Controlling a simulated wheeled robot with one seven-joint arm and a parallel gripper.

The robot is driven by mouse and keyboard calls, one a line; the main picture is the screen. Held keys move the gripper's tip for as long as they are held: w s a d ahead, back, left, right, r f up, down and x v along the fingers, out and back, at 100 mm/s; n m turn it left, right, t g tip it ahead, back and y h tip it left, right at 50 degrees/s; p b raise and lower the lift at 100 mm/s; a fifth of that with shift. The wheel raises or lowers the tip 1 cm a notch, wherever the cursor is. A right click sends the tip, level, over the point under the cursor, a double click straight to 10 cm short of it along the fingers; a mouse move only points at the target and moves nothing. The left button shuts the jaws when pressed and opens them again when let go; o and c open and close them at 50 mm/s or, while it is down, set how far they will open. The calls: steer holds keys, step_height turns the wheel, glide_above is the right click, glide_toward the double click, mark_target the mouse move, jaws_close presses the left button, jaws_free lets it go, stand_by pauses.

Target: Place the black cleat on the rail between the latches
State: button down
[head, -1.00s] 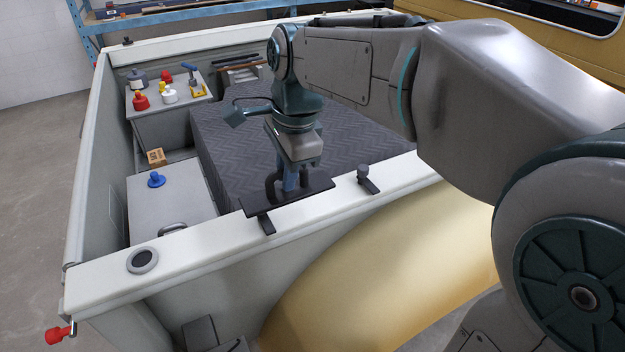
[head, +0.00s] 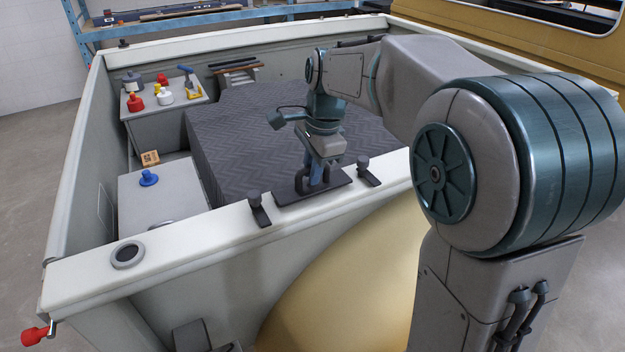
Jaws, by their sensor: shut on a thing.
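The black cleat (head: 292,197) is a dark flat plate with a raised handle, in the middle of the head view at the near white rail (head: 190,236). My gripper (head: 318,181) points down and is shut on the cleat's handle. The plate lies over the rail's top between the left latch (head: 259,209) and the right latch (head: 366,171), with a small gap on each side. Whether the plate touches the rail or is just above it, I cannot tell. My fingers hide part of the handle.
Behind the rail is a dark quilted bed (head: 240,140). At left are a grey box with a blue knob (head: 148,178) and a shelf with red, white and yellow items (head: 165,97).

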mark_target(321, 188)
steer(key=shift+f, duration=0.4)
steer(key=shift+f, duration=0.1)
steer(key=c, duration=1.4)
jaws_free()
step_height(321, 188, up, 12)
steer(key=s+d, duration=0.1)
steer(key=d, duration=0.1)
steer(key=s+d+f+n+t, duration=0.1)
steer(key=s+d+f+n, duration=0.3)
steer(key=s+f+n, duration=0.2)
steer(key=s+d+f+n+t+h, duration=0.1)
steer(key=s+d+f+n, duration=0.3)
steer(key=s+f+n, duration=0.3)
steer(key=s+f, duration=0.3)
steer(key=s, duration=0.4)
steer(key=shift+f+n+h, duration=0.3)
steer(key=shift+f, duration=0.1)
